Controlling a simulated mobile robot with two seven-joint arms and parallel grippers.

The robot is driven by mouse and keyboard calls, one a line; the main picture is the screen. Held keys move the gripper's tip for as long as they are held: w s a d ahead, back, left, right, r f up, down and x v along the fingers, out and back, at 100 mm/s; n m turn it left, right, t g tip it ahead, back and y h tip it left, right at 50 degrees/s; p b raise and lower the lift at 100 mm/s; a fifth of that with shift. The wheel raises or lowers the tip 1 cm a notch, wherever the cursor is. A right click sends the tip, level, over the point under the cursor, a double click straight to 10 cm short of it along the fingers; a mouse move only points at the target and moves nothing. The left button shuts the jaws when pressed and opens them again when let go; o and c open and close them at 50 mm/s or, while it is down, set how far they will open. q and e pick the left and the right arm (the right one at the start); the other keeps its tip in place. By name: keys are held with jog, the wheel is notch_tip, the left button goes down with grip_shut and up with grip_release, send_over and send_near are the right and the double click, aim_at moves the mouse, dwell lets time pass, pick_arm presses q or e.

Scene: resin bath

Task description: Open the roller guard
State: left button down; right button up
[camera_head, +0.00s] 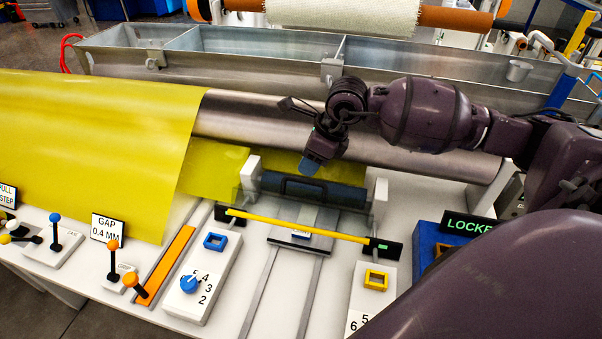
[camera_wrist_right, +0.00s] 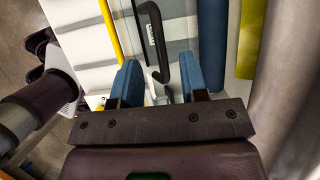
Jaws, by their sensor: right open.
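The roller guard (camera_head: 246,203) is a clear, see-through cover with a black bar handle (camera_head: 304,188), in front of a dark blue roller (camera_head: 345,193). In the wrist view the black handle (camera_wrist_right: 154,35) runs up the picture, its near end between my fingertips. My right gripper (camera_head: 312,160) is above and behind the handle in the head view, blue fingertips pointing down. In the wrist view the right gripper (camera_wrist_right: 160,80) is open and empty, and its fingers appear apart from the handle. My left gripper is not in view.
A yellow bar (camera_head: 300,226) crosses in front of the guard. Yellow sheet (camera_head: 90,140) drapes at left by a steel roller (camera_head: 260,124). A metal trough (camera_head: 240,68) stands behind. A blue dial (camera_head: 190,284), levers and a LOCKED sign (camera_head: 470,225) are in front and right.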

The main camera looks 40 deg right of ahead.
aim_at(304, 199)
jog(key=shift+x, duration=2.55)
grip_shut()
jog(key=shift+w, duration=0.1)
